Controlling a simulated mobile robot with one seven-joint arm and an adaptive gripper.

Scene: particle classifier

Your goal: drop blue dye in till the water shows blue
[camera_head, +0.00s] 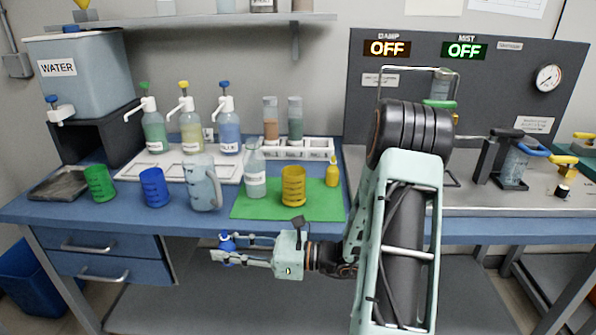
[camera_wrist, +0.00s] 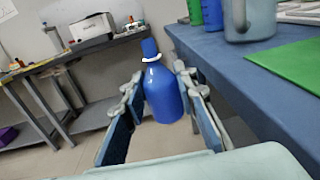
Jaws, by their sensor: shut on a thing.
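My gripper (camera_head: 229,248) is shut on a small blue dye bottle (camera_head: 227,241), held in front of the bench's front edge, below the top. In the wrist view the blue bottle (camera_wrist: 163,95) sits between both fingers with its blue cap up, roughly upright. A labelled flask (camera_head: 255,178) with pale contents stands on the green mat (camera_head: 265,208). Beside it on the mat are a yellow cup (camera_head: 293,190) and a small yellow bottle (camera_head: 332,173). A pale blue-grey pitcher (camera_head: 203,188) stands left of the mat. I see no clearly blue water in the flask.
A blue cup (camera_head: 154,190) and a green cup (camera_head: 100,186) stand left of the pitcher. Pump bottles (camera_head: 229,133) stand on a white tray behind. A water tank (camera_head: 84,75) is at the back left. The panel (camera_head: 460,85) fills the back right.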

